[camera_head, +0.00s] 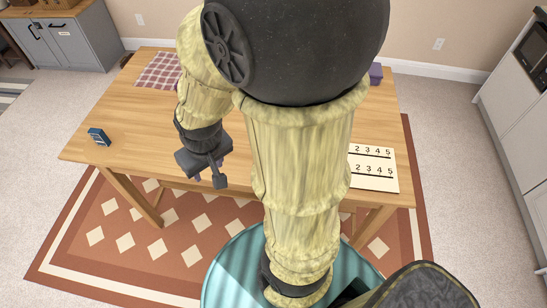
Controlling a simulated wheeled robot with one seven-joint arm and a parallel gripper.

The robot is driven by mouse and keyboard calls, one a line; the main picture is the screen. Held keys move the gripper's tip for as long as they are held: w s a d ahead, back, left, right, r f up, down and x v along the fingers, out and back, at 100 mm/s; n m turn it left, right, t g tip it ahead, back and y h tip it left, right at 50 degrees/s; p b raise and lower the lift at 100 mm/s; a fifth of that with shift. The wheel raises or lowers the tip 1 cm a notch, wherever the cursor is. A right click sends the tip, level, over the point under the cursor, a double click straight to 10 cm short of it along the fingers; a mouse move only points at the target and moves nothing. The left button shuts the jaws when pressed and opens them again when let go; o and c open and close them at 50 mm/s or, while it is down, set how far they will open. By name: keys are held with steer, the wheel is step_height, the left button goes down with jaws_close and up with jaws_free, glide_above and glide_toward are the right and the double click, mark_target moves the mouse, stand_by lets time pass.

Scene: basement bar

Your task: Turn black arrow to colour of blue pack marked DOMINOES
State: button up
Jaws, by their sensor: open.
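A small dark blue pack (99,137) stands near the left end of the wooden table (130,110). It has a light patch on it, but its lettering is too small to read. My gripper (208,172) hangs at the table's front edge, to the right of the pack and well apart from it. It is open, and I see nothing between its fingers. No black arrow shows; my arm covers the middle of the table. A cream board (374,183) with rows of numbers lies at the table's right front, its left part hidden by my arm.
A checked cloth (158,72) lies at the back left of the table, and a purple box (376,72) stands at the back right. The tabletop between the pack and my gripper is clear. Grey cabinets (75,42) stand behind at the left, white units (510,95) at the right.

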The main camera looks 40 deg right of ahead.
steer(key=w+d+f+g+b, duration=0.1)
steer(key=w+d+f+b, duration=0.1)
steer(key=d, duration=0.6)
steer(key=w+d+f+n+b, duration=0.1)
steer(key=w+d+f+b, duration=0.1)
steer(key=d+f+b, duration=0.2)
steer(key=w+d+f+n+g+b, duration=0.1)
steer(key=w+d+f+b, duration=0.2)
steer(key=d+b, duration=0.4)
steer(key=d+f, duration=0.1)
steer(key=d, duration=0.5)
steer(key=shift+d+g, duration=0.3)
steer(key=shift+f, duration=0.2)
step_height(320, 180, down, 17)
steer(key=b, duration=0.3)
steer(key=shift+f, duration=0.15)
steer(key=shift+c, duration=0.3)
jaws_close()
